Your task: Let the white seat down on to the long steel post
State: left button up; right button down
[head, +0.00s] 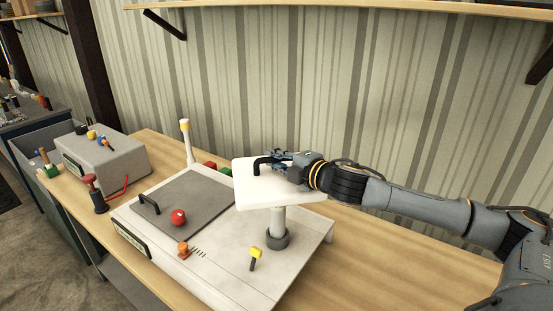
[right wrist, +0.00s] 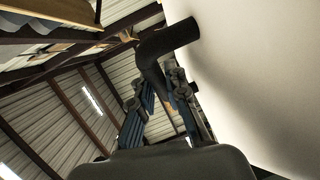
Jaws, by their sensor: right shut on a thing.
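The white seat (head: 262,195) is a flat white slab with a black handle (head: 259,165) on top. My right gripper (head: 280,160) is shut on this handle. In the right wrist view the fingers (right wrist: 160,108) close around the dark bent handle (right wrist: 168,42), and the white seat (right wrist: 265,65) fills the right side. The steel post (head: 278,220) stands upright under the seat, rising from a dark collar (head: 277,240). The seat hides the post's top, so I cannot tell whether they touch. The seat looks roughly level. My left gripper is out of view.
The post stands on a pale box-shaped unit (head: 225,265) with a grey lid panel, a red knob (head: 178,217) and a yellow-topped lever (head: 256,256). A white stalk (head: 187,142) rises behind. A grey box (head: 105,160) stands left. Bare wooden bench (head: 370,255) lies right.

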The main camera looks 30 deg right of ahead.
jog(key=shift+s+a+r, duration=0.1)
jog(key=shift+s+a, duration=0.05)
jog(key=shift+a, duration=0.15)
dwell(0.4)
jog(key=c, duration=1.3)
grip_release()
jog(key=shift+a, duration=0.1)
jog(key=shift+f, duration=0.2)
jog(key=shift+r, duration=0.1)
